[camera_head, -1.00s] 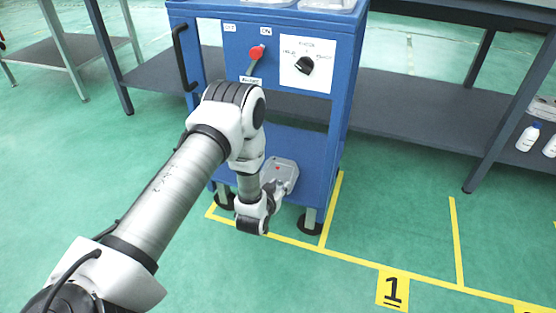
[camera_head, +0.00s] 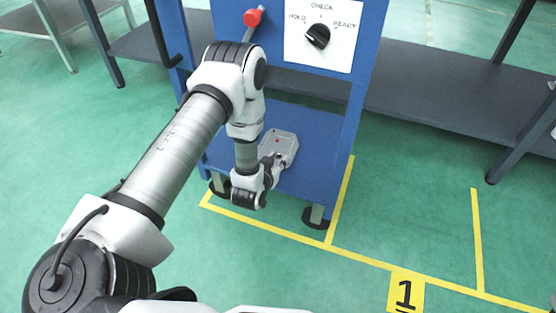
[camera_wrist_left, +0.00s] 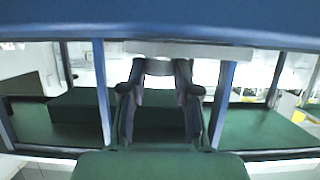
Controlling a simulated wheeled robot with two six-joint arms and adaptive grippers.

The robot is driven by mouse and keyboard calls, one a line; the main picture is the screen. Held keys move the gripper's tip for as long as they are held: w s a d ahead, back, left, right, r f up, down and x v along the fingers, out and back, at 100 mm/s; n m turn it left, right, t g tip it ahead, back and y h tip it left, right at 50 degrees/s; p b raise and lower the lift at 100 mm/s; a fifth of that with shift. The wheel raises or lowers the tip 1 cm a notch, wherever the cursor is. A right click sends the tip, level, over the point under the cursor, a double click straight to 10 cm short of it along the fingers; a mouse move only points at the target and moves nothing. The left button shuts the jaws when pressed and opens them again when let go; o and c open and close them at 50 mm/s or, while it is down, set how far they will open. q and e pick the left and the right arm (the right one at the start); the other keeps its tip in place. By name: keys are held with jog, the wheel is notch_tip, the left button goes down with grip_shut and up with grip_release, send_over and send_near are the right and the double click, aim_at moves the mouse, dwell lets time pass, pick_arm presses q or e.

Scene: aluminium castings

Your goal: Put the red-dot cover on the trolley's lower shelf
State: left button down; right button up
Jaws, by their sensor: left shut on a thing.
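The cover (camera_head: 285,150) is a light grey casting with a small red dot on top. In the head view it is inside the blue trolley's (camera_head: 352,100) lower bay, over the lower shelf (camera_head: 310,125). My left gripper (camera_head: 270,163) reaches in from the front and is shut on the cover's near side. In the left wrist view the fingers (camera_wrist_left: 160,85) close at the cover's grey edge (camera_wrist_left: 195,51), close to a broad blue surface. I cannot tell whether the cover touches the shelf. My right gripper is not in view.
The trolley's front panel, with a red-knobbed lever (camera_head: 252,18) and a black rotary switch (camera_head: 317,36), is above the bay. Trolley posts flank my arm. A dark bench shelf (camera_head: 430,95) is behind to the right. Yellow floor lines (camera_head: 375,262) and green floor are in front.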

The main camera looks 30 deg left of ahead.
pick_arm(q)
jog(key=shift+f, duration=0.15)
jog(key=c, duration=0.8)
grip_release()
jog(key=shift+c, duration=0.2)
jog(key=shift+s+d+r+p, duration=0.1)
jog(key=shift+s+r+p, duration=0.1)
jog(key=shift+r+p, duration=0.15)
jog(key=p+v, duration=0.5)
jog(key=v, duration=0.6)
jog(key=shift+s+p, duration=0.25)
jog(key=shift+p, duration=0.1)
jog(key=shift+d, duration=0.1)
